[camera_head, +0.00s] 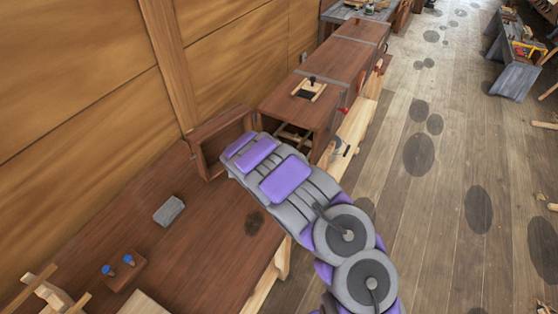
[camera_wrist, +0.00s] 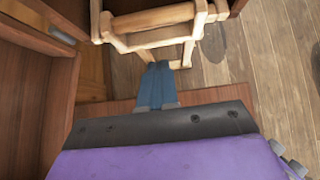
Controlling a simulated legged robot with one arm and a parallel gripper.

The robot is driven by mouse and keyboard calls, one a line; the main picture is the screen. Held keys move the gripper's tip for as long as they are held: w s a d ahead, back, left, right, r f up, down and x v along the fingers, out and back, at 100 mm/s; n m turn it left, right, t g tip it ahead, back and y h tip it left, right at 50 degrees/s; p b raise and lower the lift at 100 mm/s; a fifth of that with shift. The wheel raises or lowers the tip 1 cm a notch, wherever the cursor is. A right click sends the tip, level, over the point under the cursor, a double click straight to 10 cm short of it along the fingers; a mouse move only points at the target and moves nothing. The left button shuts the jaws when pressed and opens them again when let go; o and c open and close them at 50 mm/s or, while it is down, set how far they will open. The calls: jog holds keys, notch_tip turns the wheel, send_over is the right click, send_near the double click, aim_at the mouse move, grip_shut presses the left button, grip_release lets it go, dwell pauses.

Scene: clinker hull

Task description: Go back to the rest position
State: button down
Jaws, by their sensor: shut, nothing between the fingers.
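My arm, grey with purple pads, reaches from the lower right over the brown workbench (camera_head: 205,255) in the head view. Its far end is beside an open wooden box or cabinet (camera_head: 205,160) near the wall, and the fingers are hidden there. In the wrist view my gripper (camera_wrist: 157,78) shows as two blue fingers lying close together, shut and empty. The fingertips point toward a pale wooden frame (camera_wrist: 150,25) with rails. I cannot tell whether they touch it.
A grey block (camera_head: 168,211) and a small wooden holder with blue knobs (camera_head: 123,269) are on the bench. A wooden frame with a dark piece (camera_head: 309,89) sits on the cabinet top. The plank wall (camera_head: 75,110) is close on the left. Open floor (camera_head: 455,190) lies to the right.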

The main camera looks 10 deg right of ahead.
jog(key=v, duration=0.7)
jog(key=shift+a+p, duration=0.15)
jog(key=shift+p, duration=0.2)
